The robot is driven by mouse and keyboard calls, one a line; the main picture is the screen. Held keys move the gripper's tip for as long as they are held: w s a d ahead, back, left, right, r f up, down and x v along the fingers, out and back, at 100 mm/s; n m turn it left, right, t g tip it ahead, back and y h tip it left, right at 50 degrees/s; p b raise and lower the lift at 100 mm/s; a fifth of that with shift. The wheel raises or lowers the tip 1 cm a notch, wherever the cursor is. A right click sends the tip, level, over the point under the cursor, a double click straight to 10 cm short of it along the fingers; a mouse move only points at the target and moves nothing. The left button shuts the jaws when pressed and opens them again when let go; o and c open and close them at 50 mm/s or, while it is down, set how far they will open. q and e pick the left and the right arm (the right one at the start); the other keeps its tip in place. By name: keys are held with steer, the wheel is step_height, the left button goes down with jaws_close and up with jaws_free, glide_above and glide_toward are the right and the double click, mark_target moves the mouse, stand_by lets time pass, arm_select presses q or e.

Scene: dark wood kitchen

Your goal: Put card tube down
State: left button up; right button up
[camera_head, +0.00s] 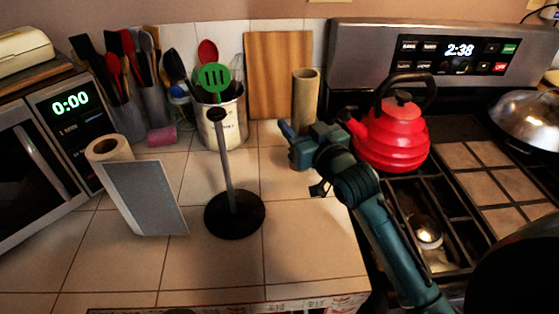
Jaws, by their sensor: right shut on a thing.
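The card tube (305,97) is a tan hollow cylinder, upright at the back of the tiled counter in front of the wooden board. My right gripper (299,143) is shut on it low down, its arm reaching in from the lower right. The gripper hides the tube's lower end, so I cannot tell whether it touches the counter. My left gripper is not in view.
A black stand (235,213) with an upright rod is at the counter's middle. A utensil pot (222,125) and a cutting board (276,75) are behind. A red kettle (392,137) sits right, on the stove. The front right counter (315,235) is clear.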

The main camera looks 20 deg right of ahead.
step_height(320, 180, down, 7)
steer(key=shift+f, duration=0.15)
stand_by(0.4)
steer(key=shift+f, duration=0.15)
steer(key=o, duration=1)
steer(key=shift+c, duration=0.2)
steer(key=s+d+b, duration=0.1)
steer(key=s, duration=1)
steer(key=shift+s+d+r, duration=0.2)
steer(key=shift+s+d, duration=0.15)
steer(key=shift+s, duration=0.05)
